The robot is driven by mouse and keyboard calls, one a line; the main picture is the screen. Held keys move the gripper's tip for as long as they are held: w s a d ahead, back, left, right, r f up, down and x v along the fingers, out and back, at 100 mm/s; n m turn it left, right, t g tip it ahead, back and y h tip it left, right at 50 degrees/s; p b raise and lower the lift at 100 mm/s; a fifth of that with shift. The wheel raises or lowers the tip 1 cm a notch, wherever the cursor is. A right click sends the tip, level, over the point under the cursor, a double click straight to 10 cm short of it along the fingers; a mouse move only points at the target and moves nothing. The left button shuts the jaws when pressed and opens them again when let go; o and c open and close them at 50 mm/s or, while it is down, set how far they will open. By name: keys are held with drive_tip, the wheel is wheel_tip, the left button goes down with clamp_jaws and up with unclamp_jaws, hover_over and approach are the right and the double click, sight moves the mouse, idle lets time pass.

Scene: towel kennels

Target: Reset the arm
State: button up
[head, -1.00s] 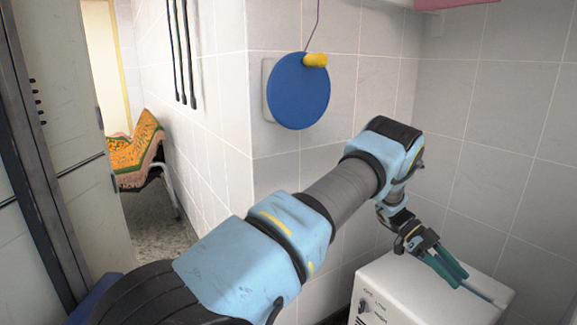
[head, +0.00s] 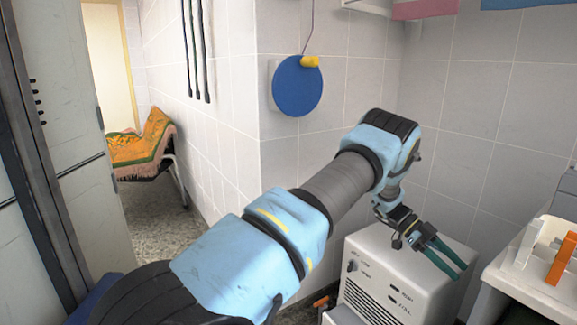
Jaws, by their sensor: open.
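My gripper (head: 445,261) is in the head view at the right, at the end of my blue and grey arm. Its two green fingers are spread apart, with nothing seen between them. They point down and to the right, above or in front of the top of a white appliance (head: 375,290) with dark vents and small knobs. I cannot tell whether the fingertips touch it.
A white counter (head: 520,285) at the lower right bears a white and orange item (head: 562,258). A blue disc (head: 297,86) hangs on the tiled wall. A chair with an orange cloth (head: 140,148) stands beyond the left opening, by a grey door (head: 60,90).

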drive_tip(key=w+a+r+n+t+h, duration=0.2)
drive_tip(key=w+r+n+t, duration=0.3)
drive_tip(key=w, duration=0.4)
drive_tip(key=w+a+r+n+t+h, duration=0.2)
drive_tip(key=w+r+n+t+h, duration=0.1)
drive_tip(key=w+r+t, duration=0.4)
drive_tip(key=w+a+r+n+t+y, duration=0.2)
drive_tip(key=w+a+n+t+y, duration=0.25)
drive_tip(key=a, duration=0.65)
drive_tip(key=w+a+r+n+t+y, duration=0.25)
drive_tip(key=a+n, duration=0.25)
drive_tip(key=a, duration=0.6)
drive_tip(key=s+a+n+y, duration=0.3)
drive_tip(key=s+a+n, duration=0.1)
drive_tip(key=a, duration=0.6)
drive_tip(key=s+a+f+n+g+y, duration=0.1)
drive_tip(key=s+a+n+g+y, duration=0.15)
drive_tip(key=s+a, duration=0.65)
drive_tip(key=s+a+f+n+g+y, duration=0.1)
drive_tip(key=s+a+f+n+g, duration=0.2)
drive_tip(key=s, duration=1.1)
wheel_tip(320, 180, up, 22)
drive_tip(key=s+g+p, duration=0.1)
drive_tip(key=p, duration=1.9)
drive_tip(key=shift+s+f+n+p, duration=0.15)
drive_tip(key=shift+s+n+p, duration=0.15)
drive_tip(key=shift+s+p, duration=0.1)
drive_tip(key=shift+g, duration=0.25)
drive_tip(key=shift+c, duration=0.3)
